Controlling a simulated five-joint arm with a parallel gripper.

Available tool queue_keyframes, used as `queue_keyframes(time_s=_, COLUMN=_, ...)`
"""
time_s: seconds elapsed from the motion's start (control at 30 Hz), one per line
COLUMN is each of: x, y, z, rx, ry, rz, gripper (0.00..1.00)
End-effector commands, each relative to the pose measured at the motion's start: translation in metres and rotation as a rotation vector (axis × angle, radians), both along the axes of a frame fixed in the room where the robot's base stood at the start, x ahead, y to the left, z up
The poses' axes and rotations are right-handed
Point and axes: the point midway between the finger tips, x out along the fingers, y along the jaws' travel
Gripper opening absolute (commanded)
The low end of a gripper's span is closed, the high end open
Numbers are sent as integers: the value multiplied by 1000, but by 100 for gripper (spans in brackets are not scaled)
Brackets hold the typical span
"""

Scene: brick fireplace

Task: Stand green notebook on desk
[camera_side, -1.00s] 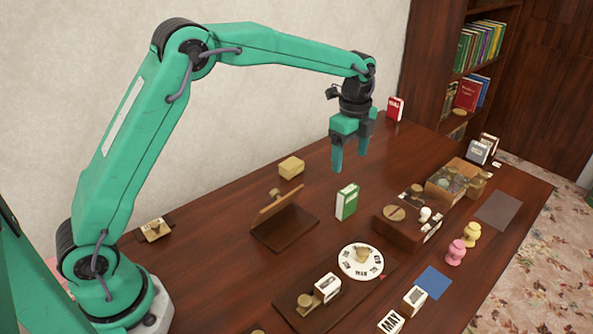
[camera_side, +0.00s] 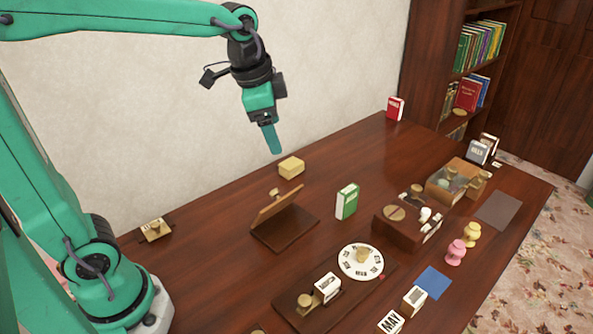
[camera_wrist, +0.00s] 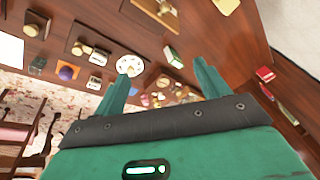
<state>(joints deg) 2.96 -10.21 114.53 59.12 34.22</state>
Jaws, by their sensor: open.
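The green notebook (camera_side: 347,202) stands upright on the dark wooden desk (camera_side: 330,160), its white page edge showing on one side. It also shows small in the wrist view (camera_wrist: 173,57), near the gap between my fingers. My gripper (camera_side: 272,140) is in the air above the back of the desk, to the left of the notebook and well apart from it. Its two fingers are spread and empty in the wrist view (camera_wrist: 165,78). In the side view one finger mostly hides the other.
A yellow block (camera_side: 291,168) lies below my gripper. A slanted wooden stand (camera_side: 284,233) is left of the notebook; a wooden box (camera_side: 407,235) is to its right. A white dial (camera_side: 347,266) lies in front. A red book (camera_side: 395,108) stands at the back. Desk behind the notebook is clear.

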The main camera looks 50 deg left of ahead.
Motion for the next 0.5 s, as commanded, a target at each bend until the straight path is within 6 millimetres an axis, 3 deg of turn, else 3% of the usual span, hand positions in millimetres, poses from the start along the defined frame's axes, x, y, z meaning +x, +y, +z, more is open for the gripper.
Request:
queue_keyframes(time_s=0.23, x=-56, y=9, z=0, rx=-72, ry=-74, rz=224, gripper=74)
queue_keyframes(time_s=0.5, x=-108, y=16, z=-15, rx=-165, ry=-148, rz=455, gripper=74)
